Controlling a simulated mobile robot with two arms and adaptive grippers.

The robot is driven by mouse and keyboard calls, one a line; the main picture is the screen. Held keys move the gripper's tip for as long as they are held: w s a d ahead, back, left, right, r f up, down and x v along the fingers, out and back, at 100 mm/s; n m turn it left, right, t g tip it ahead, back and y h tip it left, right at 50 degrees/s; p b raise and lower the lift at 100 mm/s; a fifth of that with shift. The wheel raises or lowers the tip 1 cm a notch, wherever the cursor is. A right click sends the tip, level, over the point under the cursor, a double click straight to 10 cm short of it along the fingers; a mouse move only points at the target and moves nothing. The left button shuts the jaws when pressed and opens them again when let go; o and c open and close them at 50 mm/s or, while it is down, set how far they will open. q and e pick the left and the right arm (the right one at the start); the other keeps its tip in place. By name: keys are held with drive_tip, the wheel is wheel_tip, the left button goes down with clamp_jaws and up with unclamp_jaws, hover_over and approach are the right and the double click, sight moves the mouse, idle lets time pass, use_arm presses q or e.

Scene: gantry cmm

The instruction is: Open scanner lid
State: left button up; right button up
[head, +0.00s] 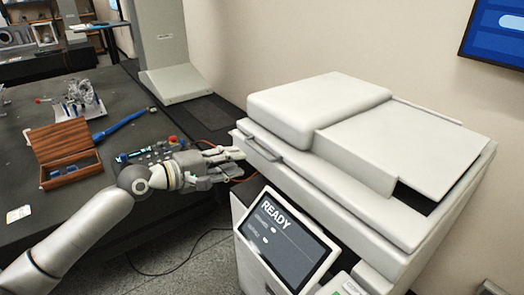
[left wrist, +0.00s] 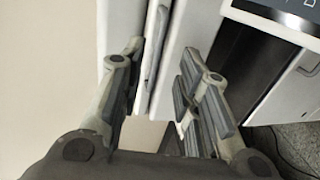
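The scanner lid (head: 330,172) is the white top of a large copier and lies flat, shut on the body. A grey bar handle (head: 262,147) runs along its front edge; it also shows in the left wrist view (left wrist: 153,55). My left gripper (head: 232,154) is just left of the handle, at about lid height. In the left wrist view the two fingers (left wrist: 160,62) are spread apart, with the handle and lid edge showing between them. Whether a finger touches the lid cannot be told. My right gripper is not in view.
A tilted READY screen (head: 288,242) is on the copier front, below the lid. A dark table (head: 110,190) at left holds an open wooden box (head: 70,165), a blue tool (head: 120,125) and a metal part (head: 83,100). A wall stands behind the copier.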

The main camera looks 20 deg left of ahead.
sight(262, 154)
use_arm(q)
drive_tip(key=p+x, duration=0.1)
drive_tip(key=x, duration=0.7)
drive_tip(key=shift+a+r+p, duration=0.1)
drive_tip(key=shift+p, duration=0.2)
drive_tip(key=shift+w+d, duration=0.4)
drive_tip(key=shift+w, duration=0.15)
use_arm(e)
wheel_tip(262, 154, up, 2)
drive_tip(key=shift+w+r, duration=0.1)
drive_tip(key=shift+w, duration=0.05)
use_arm(q)
drive_tip(key=shift+c, duration=0.3)
clamp_jaws()
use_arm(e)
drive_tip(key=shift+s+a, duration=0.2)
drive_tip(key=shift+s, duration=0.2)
